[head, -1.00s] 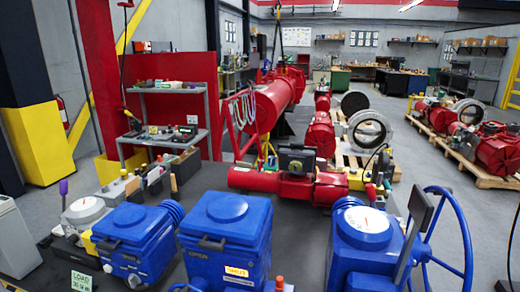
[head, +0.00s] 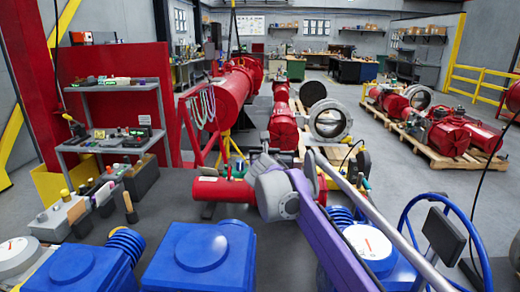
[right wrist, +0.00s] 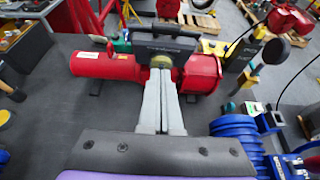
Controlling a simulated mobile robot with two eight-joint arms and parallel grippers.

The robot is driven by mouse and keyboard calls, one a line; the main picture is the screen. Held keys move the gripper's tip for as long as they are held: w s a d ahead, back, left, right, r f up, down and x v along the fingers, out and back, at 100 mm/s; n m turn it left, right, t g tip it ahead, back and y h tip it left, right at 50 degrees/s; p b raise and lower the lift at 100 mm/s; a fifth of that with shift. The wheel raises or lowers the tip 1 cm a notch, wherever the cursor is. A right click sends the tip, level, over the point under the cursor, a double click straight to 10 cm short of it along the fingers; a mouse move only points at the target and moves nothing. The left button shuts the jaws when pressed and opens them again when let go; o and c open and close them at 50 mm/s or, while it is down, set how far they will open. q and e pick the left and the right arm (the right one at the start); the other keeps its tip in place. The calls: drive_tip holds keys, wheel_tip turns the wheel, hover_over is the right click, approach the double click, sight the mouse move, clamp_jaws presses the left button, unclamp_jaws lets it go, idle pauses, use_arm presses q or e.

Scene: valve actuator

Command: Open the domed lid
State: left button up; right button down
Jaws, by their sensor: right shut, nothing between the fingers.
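Blue actuator housings stand along the front in the head view. The left one (head: 85,268) and the middle one (head: 200,255) have raised round tops; the right one has a white dial (head: 367,241) and is partly hidden behind my purple right arm. I cannot tell which part is the domed lid. My right gripper (right wrist: 160,75) is shut and empty. In the right wrist view its fingertips overlap a yellowish knob (right wrist: 161,61) in front of a dark box (right wrist: 165,46) on a red actuator (right wrist: 100,66); contact cannot be told. My left gripper is not in view.
The red actuator lies across the dark bench behind the blue housings. A blue handwheel (head: 478,240) stands at the right. Small tools and blocks (head: 100,195) sit at the bench's left. A grey shelf (head: 115,85) stands behind, with pallets (head: 430,145) at the back right.

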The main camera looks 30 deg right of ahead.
drive_tip(key=p, duration=0.2)
approach(271, 153)
drive_tip(key=f+x, duration=0.1)
drive_tip(key=x, duration=0.4)
drive_tip(key=shift+w+d+r, duration=0.25)
drive_tip(key=shift+w+d, duration=0.05)
drive_tip(key=shift+w, duration=0.15)
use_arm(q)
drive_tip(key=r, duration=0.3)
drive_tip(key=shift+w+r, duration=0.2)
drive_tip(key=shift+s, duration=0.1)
use_arm(e)
drive_tip(key=shift+s, duration=0.15)
